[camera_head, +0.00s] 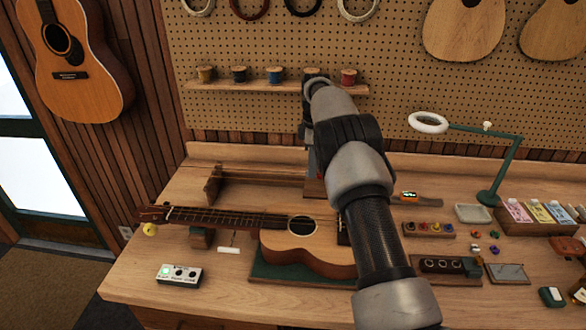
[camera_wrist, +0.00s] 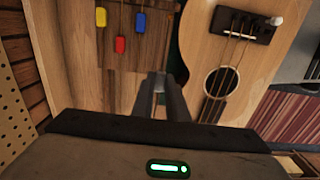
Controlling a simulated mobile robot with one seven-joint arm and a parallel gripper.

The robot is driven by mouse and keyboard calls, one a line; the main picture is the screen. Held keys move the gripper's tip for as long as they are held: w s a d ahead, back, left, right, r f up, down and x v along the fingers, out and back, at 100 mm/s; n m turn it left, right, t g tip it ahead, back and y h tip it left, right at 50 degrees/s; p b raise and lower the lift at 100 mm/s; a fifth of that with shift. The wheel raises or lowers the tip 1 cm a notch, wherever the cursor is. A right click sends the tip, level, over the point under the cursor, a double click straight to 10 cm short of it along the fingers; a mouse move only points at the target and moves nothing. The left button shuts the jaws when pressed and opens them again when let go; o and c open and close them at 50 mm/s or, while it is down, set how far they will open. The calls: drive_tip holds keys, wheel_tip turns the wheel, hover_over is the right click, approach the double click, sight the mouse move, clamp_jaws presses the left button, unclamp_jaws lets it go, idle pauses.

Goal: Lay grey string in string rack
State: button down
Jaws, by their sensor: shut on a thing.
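My gripper (camera_wrist: 160,82) shows in the wrist view, its fingers shut on a narrow pale-grey piece, the visible part of the grey string (camera_wrist: 159,87). The rest of the string is not clear. Ahead and left of the fingertips is a wooden board, seemingly the string rack (camera_wrist: 165,47), with yellow (camera_wrist: 101,17), red (camera_wrist: 120,44) and blue (camera_wrist: 140,22) tags on thin strings. I cannot tell whether the held string touches it. In the head view my arm hides the gripper and most of this spot.
The ukulele (camera_head: 285,248) lies on a green mat in front of my arm; its body (camera_wrist: 207,55) is right of the fingers in the wrist view. A shelf of spools (camera_head: 230,87) hangs behind. Small parts and a green lamp (camera_head: 505,170) stand on the right.

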drive_tip(key=shift+d+f+b, duration=0.1)
drive_tip(key=shift+f+b, duration=1.9)
drive_tip(key=shift+f, duration=1.4)
drive_tip(key=c, duration=1.4)
unclamp_jaws()
drive_tip(key=shift+r+p, duration=0.1)
drive_tip(key=shift+p, duration=0.2)
drive_tip(key=shift+r+p, duration=1.8)
drive_tip(key=shift+r, duration=1.6)
